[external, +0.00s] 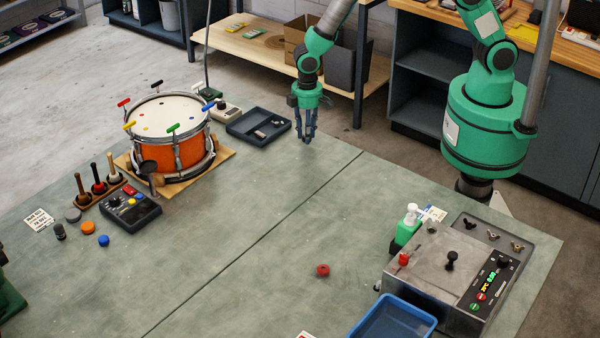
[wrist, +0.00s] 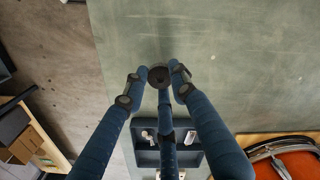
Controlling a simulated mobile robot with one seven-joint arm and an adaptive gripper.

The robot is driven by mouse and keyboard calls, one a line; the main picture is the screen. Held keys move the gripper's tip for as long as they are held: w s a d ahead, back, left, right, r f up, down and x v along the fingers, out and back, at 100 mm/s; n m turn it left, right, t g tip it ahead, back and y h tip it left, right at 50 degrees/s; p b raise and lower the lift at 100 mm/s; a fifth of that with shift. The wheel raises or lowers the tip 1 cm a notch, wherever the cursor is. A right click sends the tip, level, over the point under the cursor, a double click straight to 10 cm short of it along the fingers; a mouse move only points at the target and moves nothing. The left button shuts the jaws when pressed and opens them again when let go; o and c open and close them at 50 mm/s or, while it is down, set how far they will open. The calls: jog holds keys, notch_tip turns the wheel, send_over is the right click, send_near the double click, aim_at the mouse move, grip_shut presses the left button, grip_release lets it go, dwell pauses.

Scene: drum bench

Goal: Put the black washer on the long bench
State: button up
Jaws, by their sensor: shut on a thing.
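My gripper (external: 307,137) hangs with its fingers pointing down near the back edge of the large grey-green bench top (external: 240,245), right of the dark tray. In the wrist view my gripper (wrist: 158,78) is shut on the black washer (wrist: 159,75), a small dark ring with a hole held between the blue fingertips. The washer is too small to make out in the external view. The bench top also shows beneath the fingertips in the wrist view (wrist: 235,60). Whether the washer touches the bench top, I cannot tell.
A dark divided tray (external: 240,131) with small parts lies left of my gripper. An orange drum (external: 168,150) stands further left. A red knob-like piece (external: 323,270), a blue bin (external: 395,318) and a metal machine (external: 440,262) are nearer the front. The bench middle is mostly clear.

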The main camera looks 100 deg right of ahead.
jog(key=shift+m, duration=0.5)
jog(key=w+a+r+p, duration=0.1)
jog(key=w+a, duration=0.2)
jog(key=w+a+r+p, duration=0.1)
jog(key=w+a+p, duration=0.1)
jog(key=w+a, duration=0.1)
jog(key=w+a+r+p, duration=0.1)
jog(key=w+a+p, duration=0.1)
jog(key=w+a, duration=0.2)
jog(key=shift+w+a+r, duration=0.1)
jog(key=shift+w, duration=0.6)
jog(key=shift+w+a, duration=0.35)
jog(key=shift+a, duration=0.1)
jog(key=shift+w, duration=0.1)
send_over(226, 175)
jog(key=shift+a+f, duration=0.1)
jog(key=shift+f, duration=0.6)
jog(key=shift+f, duration=0.1)
jog(key=shift+f, duration=1.65)
jog(key=shift+f, duration=0.1)
